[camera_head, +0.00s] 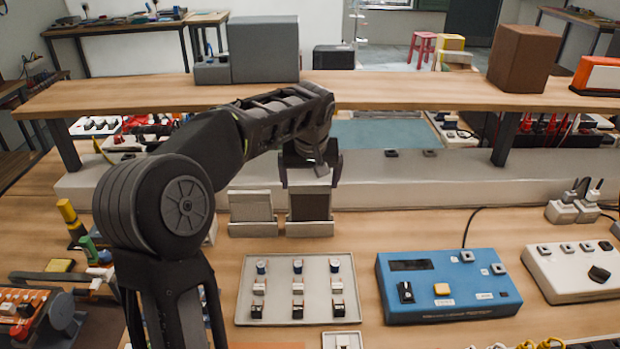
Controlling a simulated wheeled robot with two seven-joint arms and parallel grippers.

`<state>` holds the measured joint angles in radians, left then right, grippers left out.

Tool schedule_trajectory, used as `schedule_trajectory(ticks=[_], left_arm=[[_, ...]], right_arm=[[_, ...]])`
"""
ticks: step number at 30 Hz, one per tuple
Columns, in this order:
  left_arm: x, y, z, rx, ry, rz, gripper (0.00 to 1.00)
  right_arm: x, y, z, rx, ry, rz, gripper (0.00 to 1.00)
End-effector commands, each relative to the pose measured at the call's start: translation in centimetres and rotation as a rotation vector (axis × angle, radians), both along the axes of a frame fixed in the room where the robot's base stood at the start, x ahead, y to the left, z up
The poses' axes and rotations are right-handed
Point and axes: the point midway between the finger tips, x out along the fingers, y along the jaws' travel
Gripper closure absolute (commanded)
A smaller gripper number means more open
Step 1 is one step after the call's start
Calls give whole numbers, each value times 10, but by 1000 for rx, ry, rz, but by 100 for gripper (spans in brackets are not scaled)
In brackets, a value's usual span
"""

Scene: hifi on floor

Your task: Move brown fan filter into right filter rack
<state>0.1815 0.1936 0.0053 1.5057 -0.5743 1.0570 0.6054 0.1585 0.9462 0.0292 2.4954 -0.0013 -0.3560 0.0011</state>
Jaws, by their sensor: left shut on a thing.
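The brown fan filter (309,205) is a dark upright panel at the right filter rack (309,230), in the middle of the view. My left gripper (310,180) reaches over it from behind and above, pointing down, and is shut on the filter's upper part, one finger at each side. The filter's lower edge meets the rack's light base; I cannot tell whether it rests fully on it. The left filter rack (253,230) beside it holds a grey panel (250,206). My right gripper is out of view.
A tray of small switches (278,312) lies in front of the racks. A blue control box (447,286) and a white control box (575,271) stand to the right. A raised wooden shelf (420,90) spans the back. Bare table shows right of the racks.

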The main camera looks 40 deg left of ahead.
Motion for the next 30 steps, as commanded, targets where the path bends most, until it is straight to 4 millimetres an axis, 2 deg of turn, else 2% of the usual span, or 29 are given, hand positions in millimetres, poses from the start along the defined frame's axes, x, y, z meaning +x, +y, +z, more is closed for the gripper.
schedule_trajectory(ticks=[9, 20, 21, 23, 30], left_arm=[[0, 0, -15, 0, 0, 0, 35], [0, 0, -16, 0, 0, 0, 35], [0, 0, -16, 0, 0, 0, 5], [0, 0, -16, 0, 0, 0, 0], [0, 0, -16, 0, 0, 0, 0]], right_arm=[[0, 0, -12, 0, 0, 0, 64], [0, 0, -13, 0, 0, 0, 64], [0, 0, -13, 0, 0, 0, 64], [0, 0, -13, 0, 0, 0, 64], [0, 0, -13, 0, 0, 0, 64]])
